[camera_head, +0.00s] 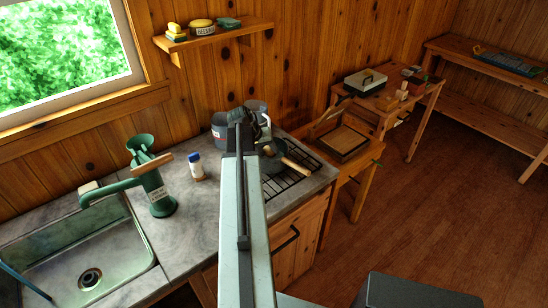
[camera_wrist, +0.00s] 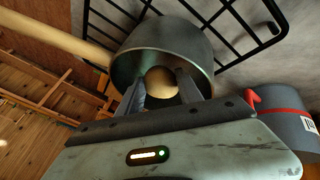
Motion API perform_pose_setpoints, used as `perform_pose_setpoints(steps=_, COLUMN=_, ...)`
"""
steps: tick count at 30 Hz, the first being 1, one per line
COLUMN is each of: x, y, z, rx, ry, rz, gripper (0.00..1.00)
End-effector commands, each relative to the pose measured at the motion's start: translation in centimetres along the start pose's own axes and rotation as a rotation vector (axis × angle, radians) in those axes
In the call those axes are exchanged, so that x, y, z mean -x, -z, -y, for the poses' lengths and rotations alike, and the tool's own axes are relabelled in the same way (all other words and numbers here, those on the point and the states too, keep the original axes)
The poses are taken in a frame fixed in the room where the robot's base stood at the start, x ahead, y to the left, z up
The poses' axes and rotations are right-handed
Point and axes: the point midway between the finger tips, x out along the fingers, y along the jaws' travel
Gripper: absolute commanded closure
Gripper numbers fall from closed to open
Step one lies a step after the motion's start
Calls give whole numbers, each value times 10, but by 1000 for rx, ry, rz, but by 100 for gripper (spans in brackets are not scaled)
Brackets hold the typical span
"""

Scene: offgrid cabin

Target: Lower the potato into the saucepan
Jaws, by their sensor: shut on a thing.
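The saucepan (camera_wrist: 203,48) is dark grey with a long pale wooden handle (camera_wrist: 62,36). It stands on a black wire rack. In the wrist view my gripper (camera_wrist: 161,92) is shut on the round, tan potato (camera_wrist: 160,78), one finger on each side. The potato appears within the pan's mouth; I cannot tell whether it is above the rim or inside it. In the head view my arm covers part of the saucepan (camera_head: 272,149), and the potato is hidden.
A grey pot with a red stripe (camera_wrist: 283,98) stands close to the right of my gripper. The black rack (camera_head: 287,182) lies on the grey counter. A white bottle with a blue cap (camera_head: 196,167) and a green pump (camera_head: 155,185) stand left of my arm, beside the sink (camera_head: 75,253).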

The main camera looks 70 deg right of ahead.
Motion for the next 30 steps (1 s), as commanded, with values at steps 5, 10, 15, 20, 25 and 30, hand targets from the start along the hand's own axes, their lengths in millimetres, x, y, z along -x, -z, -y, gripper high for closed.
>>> perform_pose_setpoints(steps=5, x=-3, y=-1, z=1, rx=0, ry=0, rz=0, gripper=100)
perform_pose_setpoints(steps=10, x=-5, y=-2, z=2, rx=0, ry=0, rz=0, gripper=100)
perform_pose_setpoints(steps=15, x=-8, y=-3, z=3, rx=0, ry=0, rz=0, gripper=100)
perform_pose_setpoints(steps=20, x=-10, y=-4, z=4, rx=0, ry=0, rz=0, gripper=100)
perform_pose_setpoints(steps=25, x=-12, y=-5, z=4, rx=0, ry=0, rz=0, gripper=100)
perform_pose_setpoints(steps=30, x=-14, y=-6, z=5, rx=0, ry=0, rz=0, gripper=100)
